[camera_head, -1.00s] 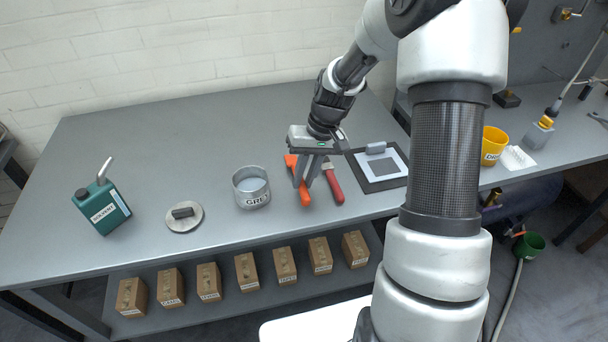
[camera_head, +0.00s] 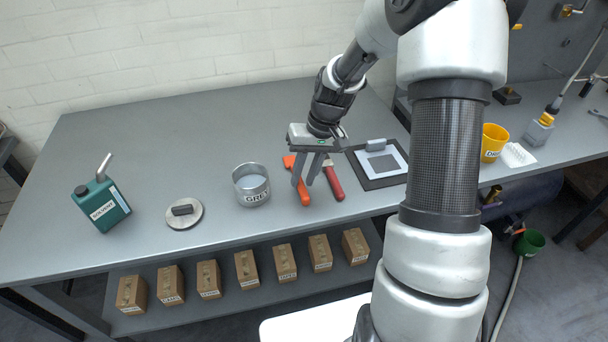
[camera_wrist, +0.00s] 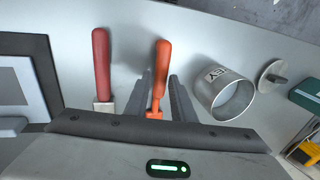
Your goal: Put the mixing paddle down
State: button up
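Two handled tools lie side by side on the grey bench (camera_head: 130,150). One has an orange handle (camera_head: 304,196) and seems to be the mixing paddle; its far end is partly hidden behind my gripper. The other has a red handle (camera_head: 333,184) and a metal end. My gripper (camera_head: 305,182) points down over the orange tool. In the wrist view its fingers (camera_wrist: 161,88) stand apart, one on each side of the orange handle (camera_wrist: 160,62), with gaps showing. The orange tool appears to rest on the bench.
Left of the tools stand a metal cup (camera_head: 251,186), a round lid with a dark knob (camera_head: 184,213) and a green solvent can (camera_head: 101,205). A dark-framed board (camera_head: 378,181) lies to the right. Small boxes (camera_head: 247,268) line the lower shelf. The bench behind the cup is clear.

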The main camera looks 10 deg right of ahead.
jog(key=o, duration=0.5)
jog(key=p+v, duration=0.2)
jog(key=v, duration=1.5)
jog(key=shift+r, duration=0.2)
jog(key=shift+d, duration=0.15)
jog(key=s+a+r+t+h+p, duration=0.1)
jog(key=s+a+r+p, duration=0.15)
jog(key=r, duration=0.45)
jog(key=s+a+r+t+h+p, duration=0.1)
jog(key=s+r+p, duration=0.25)
jog(key=r, duration=0.25)
jog(key=s+a+r+t+p, duration=0.1)
jog(key=s+r+p, duration=0.1)
jog(key=s, duration=0.6)
jog(key=s+a+r+t+p, duration=0.1)
jog(key=s+r, duration=0.3)
jog(key=s, duration=0.4)
jog(key=shift+r+t+h+p, duration=0.15)
jog(key=shift+t+h+p, duration=0.3)
jog(key=shift+t, duration=0.25)
